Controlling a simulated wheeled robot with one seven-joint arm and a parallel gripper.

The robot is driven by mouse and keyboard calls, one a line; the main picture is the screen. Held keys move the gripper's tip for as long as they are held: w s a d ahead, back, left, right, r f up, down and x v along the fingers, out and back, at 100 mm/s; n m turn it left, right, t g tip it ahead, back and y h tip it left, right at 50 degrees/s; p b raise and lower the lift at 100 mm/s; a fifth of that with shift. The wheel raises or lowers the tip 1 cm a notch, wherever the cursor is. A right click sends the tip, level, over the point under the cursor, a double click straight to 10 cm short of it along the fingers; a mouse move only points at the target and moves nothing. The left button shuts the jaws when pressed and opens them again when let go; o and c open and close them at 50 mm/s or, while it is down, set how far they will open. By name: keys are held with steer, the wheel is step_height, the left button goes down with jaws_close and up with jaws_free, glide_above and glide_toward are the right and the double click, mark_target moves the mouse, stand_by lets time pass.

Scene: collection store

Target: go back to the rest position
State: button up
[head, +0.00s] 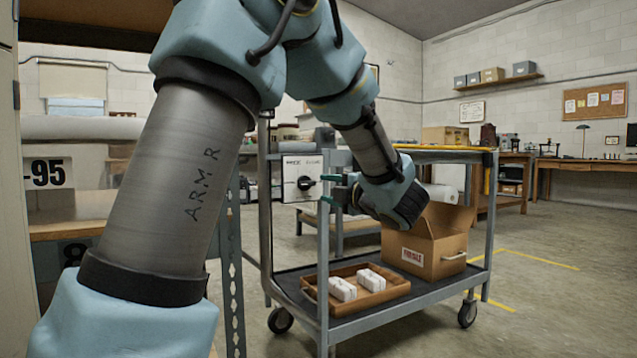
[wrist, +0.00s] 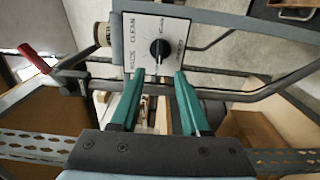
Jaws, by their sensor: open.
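My gripper (head: 322,189) is open, with its two green fingers apart and nothing seen between them. In the wrist view my gripper (wrist: 158,76) points at a white panel (wrist: 140,28) with a black knob (wrist: 159,47); the fingertips are near the panel's lower edge, and I cannot tell whether they touch it. In the head view the white panel (head: 295,166) and its knob (head: 305,183) show just left of the fingertips, by the cart's upper left end. My arm reaches across the picture from the lower left.
A grey cart (head: 423,312) stands ahead. Its lower shelf holds a wooden tray (head: 345,305) with white items and an open cardboard box (head: 432,253). Shelving with a "-95" label (head: 47,173) is close on the left. Open floor (head: 560,300) lies to the right.

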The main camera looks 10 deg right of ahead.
steer(key=shift+v, duration=0.9)
steer(key=w+a+f+m+h+p, duration=0.25)
steer(key=w+m+h, duration=0.2)
steer(key=m, duration=0.25)
steer(key=s+a+f+m+g+h+p, duration=0.35)
steer(key=a+f+m+g, duration=0.2)
steer(key=f+m, duration=0.2)
steer(key=s+a+f+m+g+y+p, duration=0.15)
steer(key=s+a+f+m+g, duration=0.3)
steer(key=s+a, duration=0.45)
steer(key=s+a+f+m+g+y+p, duration=0.1)
steer(key=s+a+f+m+g+p, duration=0.2)
steer(key=s+a+g, duration=0.5)
step_height(320, 180, up, 37)
steer(key=s+d+m+t+p, duration=0.1)
steer(key=d+t+p, duration=0.1)
steer(key=p, duration=3.3)
steer(key=shift+s+t+p, duration=0.3)
steer(key=shift+s, duration=0.05)
steer(key=shift+h, duration=0.25)
